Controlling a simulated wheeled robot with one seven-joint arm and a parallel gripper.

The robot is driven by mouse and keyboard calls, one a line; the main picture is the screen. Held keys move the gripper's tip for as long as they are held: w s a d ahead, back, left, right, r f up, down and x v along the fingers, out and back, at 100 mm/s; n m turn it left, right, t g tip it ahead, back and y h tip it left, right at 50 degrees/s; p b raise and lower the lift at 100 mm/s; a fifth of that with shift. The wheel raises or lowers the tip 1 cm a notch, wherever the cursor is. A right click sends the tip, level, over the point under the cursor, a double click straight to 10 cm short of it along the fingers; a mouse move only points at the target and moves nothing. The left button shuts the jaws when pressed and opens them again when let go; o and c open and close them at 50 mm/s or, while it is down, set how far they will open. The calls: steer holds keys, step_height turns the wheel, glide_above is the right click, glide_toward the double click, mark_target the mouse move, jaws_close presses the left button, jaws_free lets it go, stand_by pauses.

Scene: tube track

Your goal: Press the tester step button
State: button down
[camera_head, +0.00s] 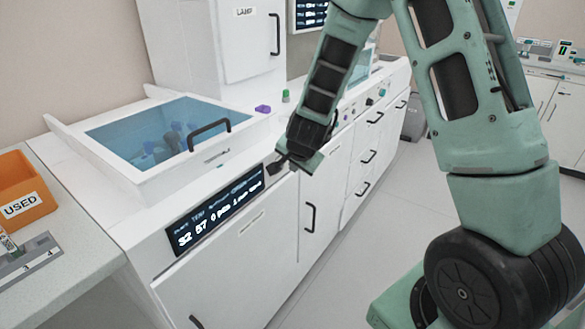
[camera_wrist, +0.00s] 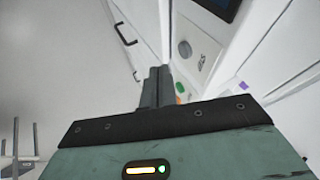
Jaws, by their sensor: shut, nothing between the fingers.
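My gripper (camera_head: 281,166) is shut and empty at the front edge of the white counter, just right of the lit display panel (camera_head: 215,214). The gripper's dark fingers (camera_wrist: 156,86) also show in the wrist view. There, a grey round knob or button (camera_wrist: 185,49) with a small label sits on the white front panel, a little beyond and right of the fingertips. A green button (camera_wrist: 180,87) and an orange spot lie close to the right of the fingers, partly hidden. I cannot tell which control is the step button, and no contact shows.
A blue-lidded white bath (camera_head: 177,130) stands left of my gripper. A purple item (camera_head: 263,108) and a green item (camera_head: 286,96) sit behind it. An orange USED bin (camera_head: 22,190) is at far left. Cabinet handles (camera_head: 310,218) stick out below.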

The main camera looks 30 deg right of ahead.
steer(key=p+v, duration=0.1)
steer(key=v, duration=0.6)
stand_by(0.6)
steer(key=s+a+r+n+g+y+p, duration=0.1)
steer(key=s+a+r+n+y, duration=0.25)
steer(key=a, duration=0.55)
steer(key=s+a+r+n+g+y+p, duration=0.1)
steer(key=s+a+n+y, duration=0.1)
steer(key=s+a+n, duration=0.6)
steer(key=s+a+r+n+g+h, duration=0.1)
steer(key=s+a+n+g, duration=0.1)
steer(key=s, duration=0.6)
steer(key=s+a+r+n+g+h+p, duration=0.1)
steer(key=s+a+r+n+g, duration=0.1)
steer(key=s+a+n, duration=0.2)
steer(key=s+n, duration=0.3)
steer(key=s, duration=0.1)
steer(key=shift+a+r+g, duration=0.2)
steer(key=shift+a+g, duration=0.05)
steer(key=shift+g, duration=0.05)
steer(key=shift+r+n, duration=0.1)
steer(key=shift+n, duration=0.15)
